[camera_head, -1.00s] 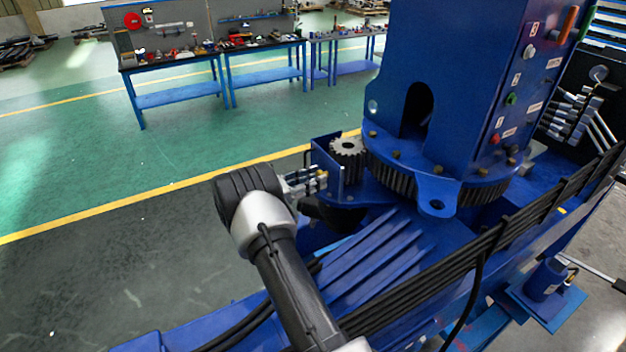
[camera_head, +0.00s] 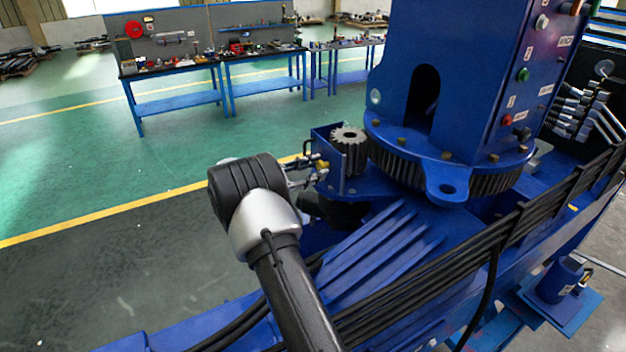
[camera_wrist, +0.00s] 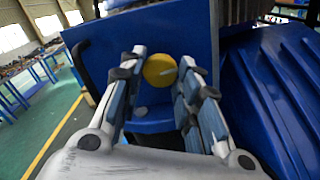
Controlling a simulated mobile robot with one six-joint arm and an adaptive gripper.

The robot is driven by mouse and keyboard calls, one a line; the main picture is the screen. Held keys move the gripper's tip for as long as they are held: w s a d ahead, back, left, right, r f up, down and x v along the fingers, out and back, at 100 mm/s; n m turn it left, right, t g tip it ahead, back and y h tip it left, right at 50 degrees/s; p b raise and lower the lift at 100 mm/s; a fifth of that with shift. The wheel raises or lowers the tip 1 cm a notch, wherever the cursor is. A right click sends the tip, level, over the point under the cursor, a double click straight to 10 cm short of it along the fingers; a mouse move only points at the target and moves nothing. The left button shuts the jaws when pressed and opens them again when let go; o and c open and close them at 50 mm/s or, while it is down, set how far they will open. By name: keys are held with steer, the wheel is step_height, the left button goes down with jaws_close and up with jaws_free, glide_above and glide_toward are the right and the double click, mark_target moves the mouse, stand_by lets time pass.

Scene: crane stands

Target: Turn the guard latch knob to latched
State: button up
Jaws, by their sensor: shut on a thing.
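The guard latch knob (camera_wrist: 160,70) is a round yellow disc on the blue guard plate (camera_wrist: 103,50) in the wrist view. A short pale mark shows on its face; I cannot tell which position it marks. My gripper (camera_wrist: 163,63) has one finger on each side of the knob and is shut on it. In the head view my gripper (camera_head: 312,170) reaches from the left to the knob (camera_head: 323,165) on the blue bracket. The fingers partly hide the knob there.
A toothed pinion (camera_head: 350,150) stands behind the bracket, beside the large ring gear (camera_head: 400,165) of the blue crane column (camera_head: 440,70). Ribbed blue plates (camera_head: 375,250) and black hoses (camera_head: 430,275) lie at the right of my arm. Green floor is open at the left.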

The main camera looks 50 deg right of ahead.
steer(key=shift+m+b, duration=0.5)
steer(key=o, duration=1)
steer(key=shift+o, duration=0.2)
steer(key=shift+a, duration=0.1)
steer(key=v, duration=1.2)
